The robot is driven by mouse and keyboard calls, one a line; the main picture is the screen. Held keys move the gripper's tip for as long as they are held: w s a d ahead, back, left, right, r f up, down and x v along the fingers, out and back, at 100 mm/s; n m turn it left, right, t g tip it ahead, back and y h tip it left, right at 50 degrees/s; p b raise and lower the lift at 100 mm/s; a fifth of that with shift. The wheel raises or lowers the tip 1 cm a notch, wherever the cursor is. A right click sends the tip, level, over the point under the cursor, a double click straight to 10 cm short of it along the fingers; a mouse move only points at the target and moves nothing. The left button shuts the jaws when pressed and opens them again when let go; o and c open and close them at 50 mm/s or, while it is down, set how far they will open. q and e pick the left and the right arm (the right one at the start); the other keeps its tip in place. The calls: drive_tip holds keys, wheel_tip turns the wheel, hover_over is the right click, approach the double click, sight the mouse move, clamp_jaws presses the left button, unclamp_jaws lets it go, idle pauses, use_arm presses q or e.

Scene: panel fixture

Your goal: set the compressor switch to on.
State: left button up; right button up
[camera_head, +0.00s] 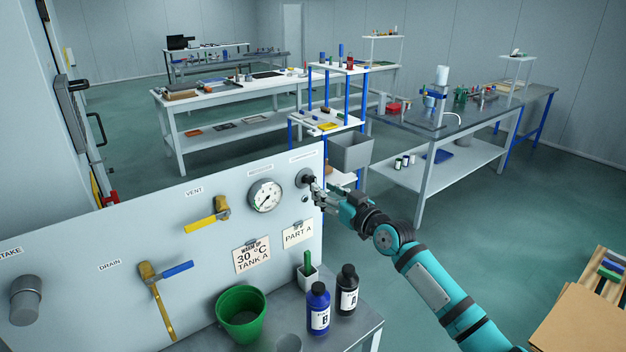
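The compressor switch (303,178) is a small dark round knob at the upper right of the grey panel (110,240), under a label too small to read surely. My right gripper (314,186) is at the knob, coming from the right, with its fingertips touching it or very close. The fingers cover part of the knob, so I cannot tell its setting or whether they are closed on it. My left gripper is not in view.
A round gauge (265,195) sits left of the knob. A yellow vent handle (212,215) and a blue-and-yellow drain valve (165,275) stick out of the panel. Below stand a green bucket (242,313), a blue bottle (318,308) and a black bottle (347,290).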

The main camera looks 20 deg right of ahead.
sight(310, 182)
drive_tip(key=x, duration=0.5)
drive_tip(key=shift+w+a+b, duration=0.1)
drive_tip(key=shift+w+b, duration=0.2)
clamp_jaws()
